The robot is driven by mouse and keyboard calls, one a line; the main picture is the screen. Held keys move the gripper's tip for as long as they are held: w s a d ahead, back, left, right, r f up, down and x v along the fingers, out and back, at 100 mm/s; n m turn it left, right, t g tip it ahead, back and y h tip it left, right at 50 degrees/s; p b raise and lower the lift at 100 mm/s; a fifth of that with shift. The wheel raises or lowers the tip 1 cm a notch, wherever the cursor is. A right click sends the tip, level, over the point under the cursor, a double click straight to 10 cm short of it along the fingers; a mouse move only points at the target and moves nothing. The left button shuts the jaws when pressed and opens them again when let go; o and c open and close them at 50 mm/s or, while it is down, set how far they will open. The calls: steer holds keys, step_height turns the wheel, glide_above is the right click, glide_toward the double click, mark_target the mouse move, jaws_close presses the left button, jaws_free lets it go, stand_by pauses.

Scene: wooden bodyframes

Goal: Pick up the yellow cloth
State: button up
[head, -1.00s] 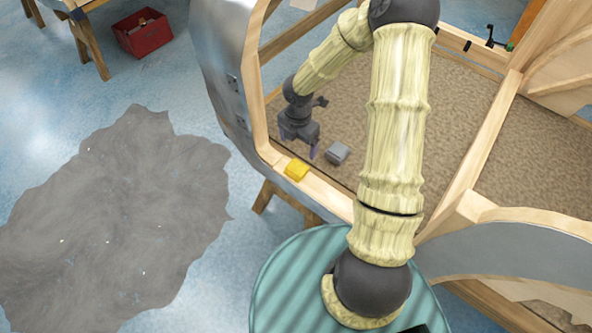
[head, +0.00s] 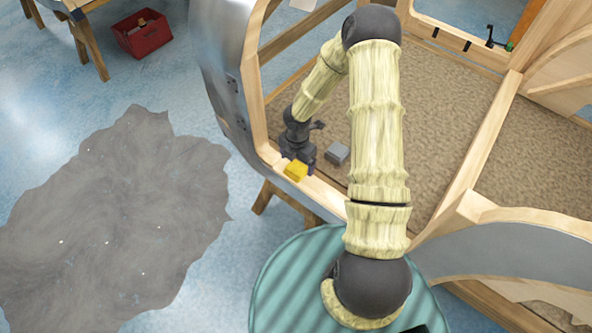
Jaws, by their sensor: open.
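The yellow cloth (head: 295,172) is a small folded block on the light wooden edge of the bodyframe (head: 322,190). My gripper (head: 300,164) is dark grey and hangs right at the cloth, just behind and above it. Its fingers point down and are open. One finger shows to the right of the cloth; the other is partly hidden. I cannot tell whether the fingers touch the cloth.
A grey block (head: 337,153) lies on the brown carpeted floor (head: 440,140) of the frame, close to the right of my gripper. A wooden post and metal side panel (head: 222,70) rise at the left. A red crate (head: 143,33) stands far off on the floor.

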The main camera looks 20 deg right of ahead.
mark_target(296, 168)
steer(key=f, duration=0.4)
steer(key=shift+a+f, duration=0.2)
steer(key=shift+f, duration=0.05)
steer(key=c, duration=1.1)
steer(key=shift+r, duration=0.1)
step_height(296, 168, up, 10)
steer(key=shift+f, duration=0.1)
